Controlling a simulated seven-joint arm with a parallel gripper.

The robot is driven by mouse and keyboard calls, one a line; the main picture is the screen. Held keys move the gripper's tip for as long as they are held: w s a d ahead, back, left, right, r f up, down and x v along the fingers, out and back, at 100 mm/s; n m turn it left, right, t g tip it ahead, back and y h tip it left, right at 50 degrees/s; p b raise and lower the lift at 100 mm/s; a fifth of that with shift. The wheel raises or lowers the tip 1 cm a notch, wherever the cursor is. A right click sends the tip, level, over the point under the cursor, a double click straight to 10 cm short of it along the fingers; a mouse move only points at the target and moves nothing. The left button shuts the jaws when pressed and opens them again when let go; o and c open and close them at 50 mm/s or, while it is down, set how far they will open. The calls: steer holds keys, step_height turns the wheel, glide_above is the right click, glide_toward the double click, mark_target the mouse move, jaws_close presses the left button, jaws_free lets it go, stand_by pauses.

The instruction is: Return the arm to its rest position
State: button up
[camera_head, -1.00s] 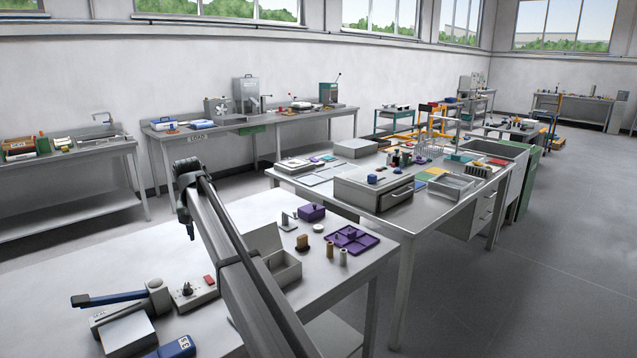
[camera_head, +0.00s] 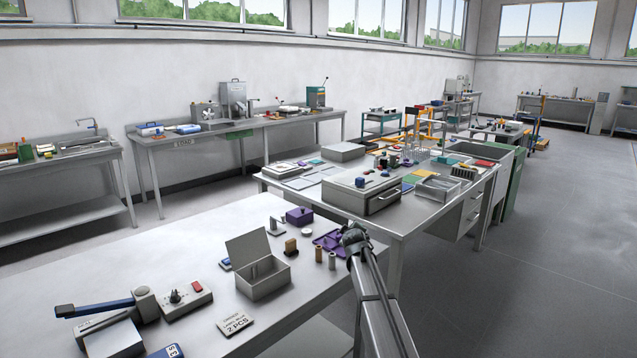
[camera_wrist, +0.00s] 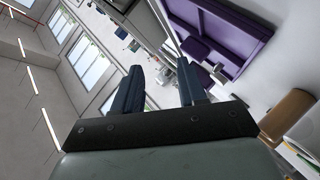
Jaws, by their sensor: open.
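My arm (camera_head: 375,300) rises from the bottom of the head view, its upper end in front of the right edge of the near table. In the wrist view my gripper (camera_wrist: 160,85) is open, with two dark blue fingers apart and nothing between them. The wrist view is tilted and shows windows, wall and ceiling lights at the left. A purple tray (camera_wrist: 240,25) is beyond the fingers at the upper right, apart from them. My gripper's fingers cannot be made out in the head view.
On the near table (camera_head: 120,245) stand an open grey box (camera_head: 262,278), a purple box (camera_head: 299,216), brown cylinders (camera_head: 318,254), a control box (camera_head: 187,299) and a blue-handled lever device (camera_head: 95,308). A second bench (camera_head: 415,215) is beyond. Floor (camera_head: 560,250) is clear at right.

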steer(key=s+d+f+n+t+h, duration=0.1)
steer(key=s+d+f, duration=0.25)
steer(key=d, duration=0.45)
steer(key=s+d+f, duration=0.3)
steer(key=d+f, duration=0.2)
steer(key=d, duration=0.3)
steer(key=s+a+f+m+g, duration=0.2)
steer(key=s+f+g, duration=0.2)
steer(key=s+f, duration=0.9)
steer(key=s+a+f+m+g, duration=0.15)
steer(key=s+f+g, duration=0.45)
steer(key=f, duration=1)
steer(key=s+a+f+m+g, duration=0.1)
steer(key=s+f+m+g, duration=0.1)
steer(key=s+f, duration=0.5)
steer(key=s+a+f+m+g+y, duration=0.1)
steer(key=s+a+f, duration=0.1)
steer(key=s, duration=0.9)
steer(key=s+a+f+m+g, duration=0.15)
steer(key=s+f, duration=0.35)
steer(key=s, duration=0.5)
steer(key=s+a+m+g, duration=0.1)
steer(key=s+g, duration=0.2)
steer(key=s, duration=1)
steer(key=s+a+m+g+y, duration=0.1)
steer(key=s+g, duration=0.3)
steer(key=s, duration=0.8)
steer(key=shift+s+a+f+m, duration=0.35)
steer(key=shift+s+a+m, duration=0.1)
steer(key=shift+m, duration=0.25)
